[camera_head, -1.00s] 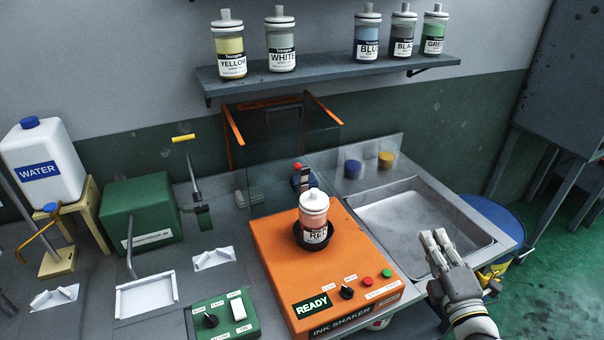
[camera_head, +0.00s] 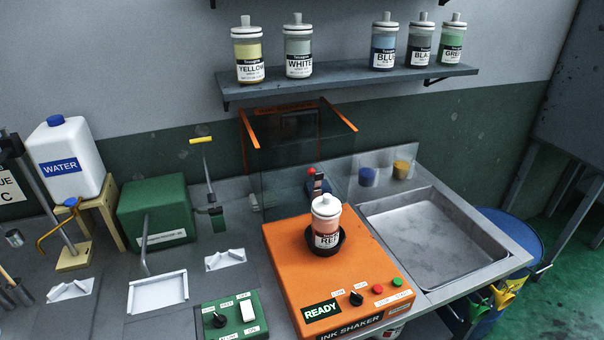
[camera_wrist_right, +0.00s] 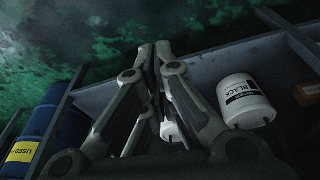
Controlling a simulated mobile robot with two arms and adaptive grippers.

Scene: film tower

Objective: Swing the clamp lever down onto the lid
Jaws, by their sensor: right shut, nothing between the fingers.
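A red ink bottle (camera_head: 327,238) with a white lid (camera_head: 326,206) stands upright in a black round holder on the orange ink shaker (camera_head: 292,268). Behind the bottle, the clamp lever (camera_head: 318,184) stands raised, with a red knob (camera_head: 311,171) at its top. It is apart from the lid, and its lower part is partly hidden by the bottle. My right gripper (camera_wrist_right: 154,52) shows only in the right wrist view, shut and empty, away from the shaker top. My left gripper is in neither current view.
A clear guard with orange edges (camera_head: 250,130) stands behind the shaker. A metal sink (camera_head: 430,235) is to its right. The wrist view shows a blue barrel (camera_wrist_right: 45,122) and a bottle labelled BLACK (camera_wrist_right: 246,100) on a shelf. A green switch box (camera_head: 232,318) sits left of the shaker.

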